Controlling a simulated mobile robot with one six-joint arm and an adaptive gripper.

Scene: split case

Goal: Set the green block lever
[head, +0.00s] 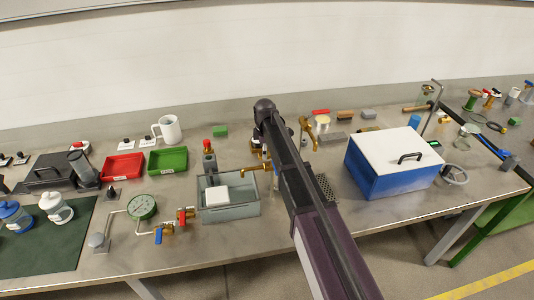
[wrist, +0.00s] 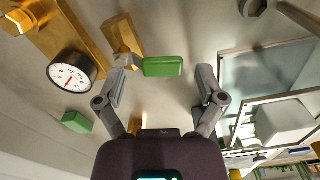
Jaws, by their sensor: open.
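The green block lever (wrist: 163,66) shows in the wrist view as a small green bar joined at its left end to a brass fitting (wrist: 122,38). My gripper (wrist: 165,76) is open, with one finger on each side of the lever. The left finger is close to the lever's fitting end; whether it touches cannot be told. A clear gap lies between the lever and the right finger. In the head view my arm hides the lever and the gripper.
A dial gauge (wrist: 72,72) on brass pipework is left of the gripper, with a loose green block (wrist: 77,122) below it. A grey basin (head: 228,211) holding a white block (head: 217,194) stands beside my arm. A blue box (head: 392,178) with a white lid is to the right.

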